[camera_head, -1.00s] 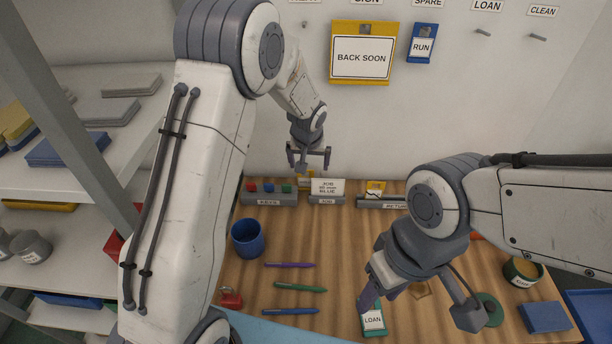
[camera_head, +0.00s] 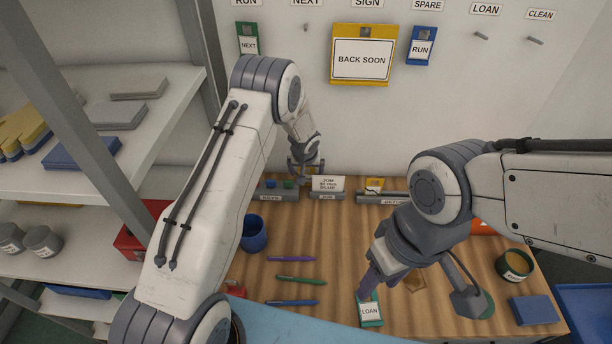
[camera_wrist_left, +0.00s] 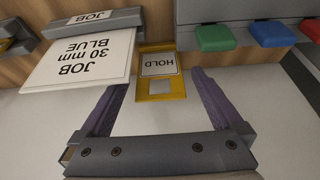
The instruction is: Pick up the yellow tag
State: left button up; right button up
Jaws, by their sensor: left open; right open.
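The yellow tag (camera_wrist_left: 160,72), marked HOLD and with a square hole, shows in the left wrist view between the job card and the key rack. My left gripper (camera_wrist_left: 158,82) is open, with one finger on each side of the tag; I cannot tell whether they touch it. In the head view the left gripper (camera_head: 305,172) is at the back edge of the table and mostly hides the tag. My right gripper (camera_head: 417,296) is open over the front of the table, one finger by the green LOAN tag (camera_head: 370,311).
The job card (camera_head: 328,184) stands close beside the left gripper. The keys rack (camera_head: 275,196) is on the other side. Another yellow tag (camera_head: 374,184) sits in the return rack. A blue cup (camera_head: 254,233) and several pens (camera_head: 301,280) lie nearer the front.

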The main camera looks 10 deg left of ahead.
pick_arm(q)
jog(key=shift+w+f, duration=0.1)
jog(key=shift+f, duration=0.15)
jog(key=c, duration=1.5)
notch_tip(320, 180, up, 10)
jog(key=shift+r+b, duration=0.1)
jog(key=shift+b, duration=0.85)
